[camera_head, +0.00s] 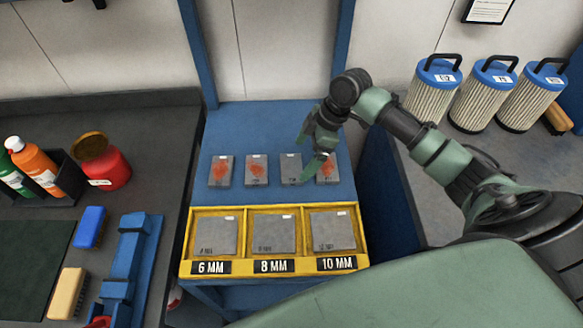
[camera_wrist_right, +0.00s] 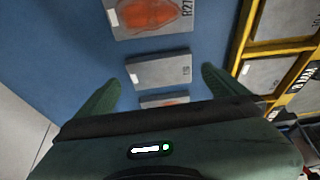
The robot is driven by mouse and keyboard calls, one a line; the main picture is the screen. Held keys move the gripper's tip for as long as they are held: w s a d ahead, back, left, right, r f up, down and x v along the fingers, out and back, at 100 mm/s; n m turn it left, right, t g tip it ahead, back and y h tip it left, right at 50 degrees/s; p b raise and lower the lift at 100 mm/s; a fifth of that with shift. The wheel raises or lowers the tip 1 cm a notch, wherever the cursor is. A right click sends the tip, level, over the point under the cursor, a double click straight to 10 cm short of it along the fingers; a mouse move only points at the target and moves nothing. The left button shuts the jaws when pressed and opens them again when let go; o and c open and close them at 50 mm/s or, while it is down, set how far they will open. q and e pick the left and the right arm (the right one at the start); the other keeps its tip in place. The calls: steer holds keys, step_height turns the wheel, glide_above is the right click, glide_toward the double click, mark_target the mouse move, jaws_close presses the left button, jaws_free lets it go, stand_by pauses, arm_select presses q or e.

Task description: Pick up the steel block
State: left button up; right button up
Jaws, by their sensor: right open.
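Four small grey blocks stand in a row on the blue table. The third from the left is plain grey steel (camera_head: 291,169); the others carry orange-red patches: the first (camera_head: 221,171), the second (camera_head: 256,170) and the fourth (camera_head: 327,168). My right gripper (camera_head: 310,150) is open above the right end of the row, partly hiding the fourth block. In the right wrist view the plain block (camera_wrist_right: 160,70) lies beyond and between the open fingers (camera_wrist_right: 157,85), with nothing held. An orange-patched block (camera_wrist_right: 150,14) is above it there. My left gripper is not in view.
A yellow tray (camera_head: 276,265) with plates in compartments marked 6, 8 and 10 MM stands in front of the row. A dark bench (camera_head: 155,140) with bottles, a red can and brushes is at left. Blue-topped filter cartridges (camera_head: 433,90) stand at right.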

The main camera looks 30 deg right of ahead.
mark_target(292, 167)
steer(key=x, duration=0.2)
steer(key=p+x, duration=0.1)
steer(key=x, duration=0.1)
steer(key=shift+w+a+r, duration=0.2)
steer(key=shift+a+r, duration=0.05)
steer(key=shift+a, duration=0.1)
steer(key=shift+f, duration=0.4)
steer(key=shift+c, duration=0.3)
steer(key=c, duration=1.5)
steer(key=shift+w+r, duration=0.15)
steer(key=shift+c, duration=1.2)
